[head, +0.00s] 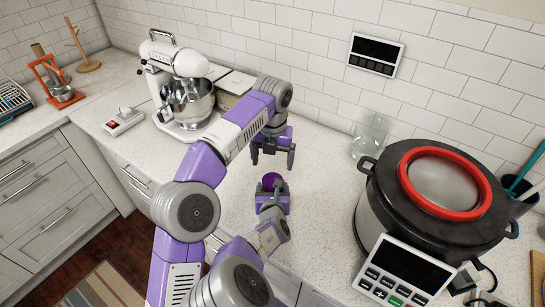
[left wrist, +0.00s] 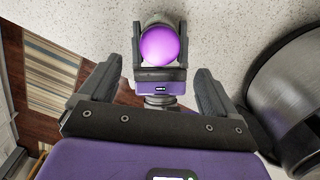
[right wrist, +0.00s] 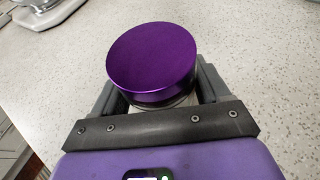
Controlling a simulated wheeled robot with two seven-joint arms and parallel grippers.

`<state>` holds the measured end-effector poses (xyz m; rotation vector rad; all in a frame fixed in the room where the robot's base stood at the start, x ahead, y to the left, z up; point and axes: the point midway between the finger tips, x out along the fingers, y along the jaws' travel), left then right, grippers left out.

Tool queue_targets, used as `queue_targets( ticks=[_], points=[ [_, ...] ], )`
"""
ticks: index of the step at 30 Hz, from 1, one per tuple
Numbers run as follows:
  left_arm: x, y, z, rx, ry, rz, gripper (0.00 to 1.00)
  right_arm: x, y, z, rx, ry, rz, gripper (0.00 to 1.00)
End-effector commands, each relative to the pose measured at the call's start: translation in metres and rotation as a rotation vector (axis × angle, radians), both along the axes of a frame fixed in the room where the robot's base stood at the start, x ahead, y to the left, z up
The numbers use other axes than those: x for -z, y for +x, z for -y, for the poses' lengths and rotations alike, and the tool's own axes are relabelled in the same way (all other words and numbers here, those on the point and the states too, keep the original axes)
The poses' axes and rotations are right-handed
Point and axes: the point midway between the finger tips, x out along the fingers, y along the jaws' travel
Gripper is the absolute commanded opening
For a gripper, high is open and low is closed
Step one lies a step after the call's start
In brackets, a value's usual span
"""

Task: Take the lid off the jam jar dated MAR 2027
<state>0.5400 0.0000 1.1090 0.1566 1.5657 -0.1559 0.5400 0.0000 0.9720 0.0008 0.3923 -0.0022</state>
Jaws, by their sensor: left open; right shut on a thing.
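A jam jar with a purple lid (right wrist: 152,62) is held in my right gripper (head: 270,191). In the right wrist view the lid is on top and a little pale glass (right wrist: 170,103) shows under it, between the fingers. The jar's date is not visible. My right gripper is shut on the jar's body, below the lid. My left gripper (head: 272,155) is open and empty, above and behind the jar in the head view. In the left wrist view the lid (left wrist: 160,46) lies beyond the open fingers, apart from them.
A large dark cooker (head: 365,210) with a red ring stands on the right. A clear glass jar (head: 371,135) is behind it. A white stand mixer (head: 185,85) and a pale box (head: 236,83) stand at the back left. The counter around the jar is clear.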

Motion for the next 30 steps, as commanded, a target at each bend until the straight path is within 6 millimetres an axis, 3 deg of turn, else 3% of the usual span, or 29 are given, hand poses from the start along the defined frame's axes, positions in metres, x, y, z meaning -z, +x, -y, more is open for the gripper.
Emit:
queue_targets(
  ticks=[15, 27, 30],
  points=[
    [0.068, 0.000, -0.001, -0.002, 0.001, 0.000, 0.91, 0.000, 0.000, 0.000, 0.000, 0.000, 0.000, 0.00],
    [0.075, 0.000, 0.000, -0.003, -0.001, 0.001, 0.91, 0.000, 0.000, 0.000, 0.000, 0.000, 0.000, 0.00],
    [0.075, 0.000, 0.000, -0.003, -0.001, 0.001, 0.76, 0.000, 0.000, 0.000, 0.000, 0.000, 0.000, 0.00]
  ],
)
